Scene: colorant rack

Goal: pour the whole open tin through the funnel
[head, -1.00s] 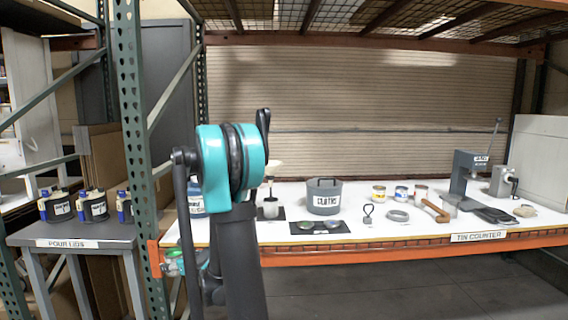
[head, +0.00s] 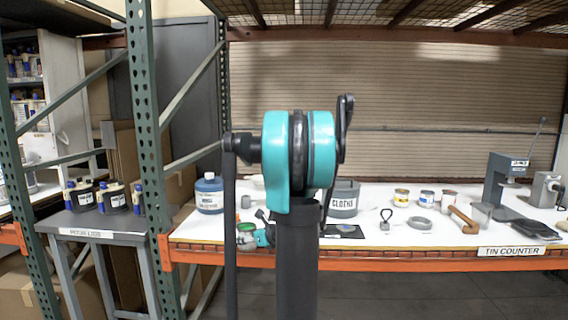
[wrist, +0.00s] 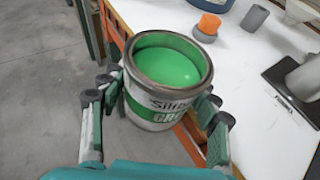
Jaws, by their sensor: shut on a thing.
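My gripper (wrist: 155,118) is shut on an open tin (wrist: 165,88) with a white and green label. Its fingers sit on either side of the tin. The tin is nearly upright and filled with bright green colorant. In the head view the tin (head: 246,232) shows its green top at the counter's front edge, beside my arm. A pale, funnel-like rim (head: 258,181) shows behind my arm, mostly hidden. I cannot tell its full shape.
A green rack post (head: 146,130) stands left.

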